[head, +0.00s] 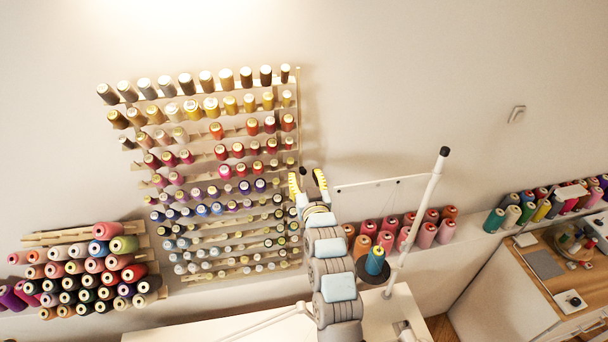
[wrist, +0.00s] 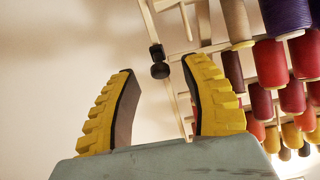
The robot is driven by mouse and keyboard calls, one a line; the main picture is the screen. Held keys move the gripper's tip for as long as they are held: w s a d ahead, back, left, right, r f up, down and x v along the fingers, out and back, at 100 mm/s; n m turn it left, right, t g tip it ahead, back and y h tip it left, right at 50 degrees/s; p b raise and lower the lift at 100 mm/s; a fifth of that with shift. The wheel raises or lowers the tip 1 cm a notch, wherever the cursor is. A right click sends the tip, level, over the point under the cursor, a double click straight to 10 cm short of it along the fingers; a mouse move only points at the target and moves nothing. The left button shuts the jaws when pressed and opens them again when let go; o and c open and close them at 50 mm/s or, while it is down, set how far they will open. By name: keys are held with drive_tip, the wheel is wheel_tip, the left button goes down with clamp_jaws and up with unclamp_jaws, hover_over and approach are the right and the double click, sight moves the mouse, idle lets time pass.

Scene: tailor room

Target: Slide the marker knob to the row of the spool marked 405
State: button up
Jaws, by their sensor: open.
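A black marker knob (wrist: 159,70) shows in the wrist view in front of a pale wooden strip at the edge of the spool rack. My gripper (head: 306,173) is open, with its yellow-backed fingers spread, at the rack's right edge in the head view. In the wrist view the knob appears in the gap between the fingertips, and nothing is clamped. I cannot tell how far it is beyond the tips. The wall spool rack (head: 298,110) holds many rows of coloured spools. No number, 405 included, is readable on any spool.
A thin white bar (head: 382,183) and a pale upright post (head: 420,215) stand right of my arm. A blue spool (head: 375,261) sits on a dark disc by the post. A lower spool stand (head: 150,268) is at left.

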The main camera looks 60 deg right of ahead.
drive_tip(key=v, duration=1)
drive_tip(key=shift+s+a, duration=0.25)
drive_tip(key=shift+a, duration=0.05)
drive_tip(key=shift+c, duration=0.3)
drive_tip(key=shift+f, duration=0.1)
drive_tip(key=c, duration=0.4)
drive_tip(key=shift+f+m+b, duration=0.3)
drive_tip(key=shift+m+b, duration=0.1)
drive_tip(key=shift+b, duration=0.15)
clamp_jaws()
drive_tip(key=s+d+f+m+t+h+b, duration=0.3)
drive_tip(key=f+m+b, duration=0.4)
drive_tip(key=m+b, duration=1)
drive_tip(key=w+d+r+m+p, duration=0.3)
drive_tip(key=w+d+r+p, duration=0.2)
drive_tip(key=w+d, duration=0.2)
drive_tip(key=shift+w+r+m+y+p, duration=0.3)
drive_tip(key=shift+w+m+y, duration=0.1)
drive_tip(key=shift+w, duration=0.35)
